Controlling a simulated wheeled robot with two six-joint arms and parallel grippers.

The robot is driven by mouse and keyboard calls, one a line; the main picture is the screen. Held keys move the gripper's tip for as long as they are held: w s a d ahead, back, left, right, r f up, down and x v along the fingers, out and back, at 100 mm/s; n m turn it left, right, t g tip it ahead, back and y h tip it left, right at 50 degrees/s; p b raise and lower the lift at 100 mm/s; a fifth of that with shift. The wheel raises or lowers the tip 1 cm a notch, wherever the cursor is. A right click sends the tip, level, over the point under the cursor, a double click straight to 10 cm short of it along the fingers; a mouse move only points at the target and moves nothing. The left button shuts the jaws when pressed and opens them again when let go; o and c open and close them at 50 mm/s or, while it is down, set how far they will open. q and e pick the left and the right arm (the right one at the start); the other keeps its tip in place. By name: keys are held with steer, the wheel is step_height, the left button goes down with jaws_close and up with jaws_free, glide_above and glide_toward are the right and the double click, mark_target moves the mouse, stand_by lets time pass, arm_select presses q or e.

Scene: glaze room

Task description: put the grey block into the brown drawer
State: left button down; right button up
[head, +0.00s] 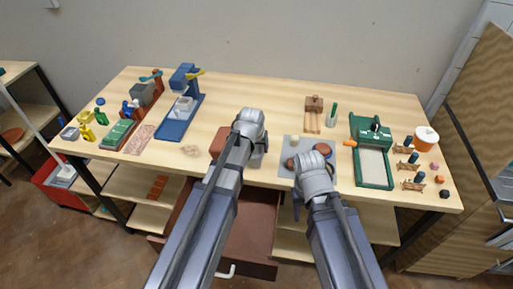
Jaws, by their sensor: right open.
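A grey block-shaped thing (142,93) sits at the back left of the table, against a brown piece. A small grey shape (258,159) shows beside my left wrist; I cannot tell whether it is a block or part of the gripper. The brown drawer (256,225) is pulled out below the table's front edge, with a white handle (227,272); my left arm covers part of it. My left gripper (246,145) is over the front middle of the table, its fingers hidden by its own arm. My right gripper (298,203) is open at the front edge, right of the drawer.
A reddish-brown block (218,141) stands left of my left wrist. A grey mat (291,153) with small round things lies by my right wrist. A green tray (373,167) is at the right, a blue stand (180,119) at the left. The table's back middle is clear.

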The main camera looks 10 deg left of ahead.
arm_select(q)
step_height(320, 180, up, 10)
steer(key=p, duration=0.9)
steer(key=shift+p, duration=0.3)
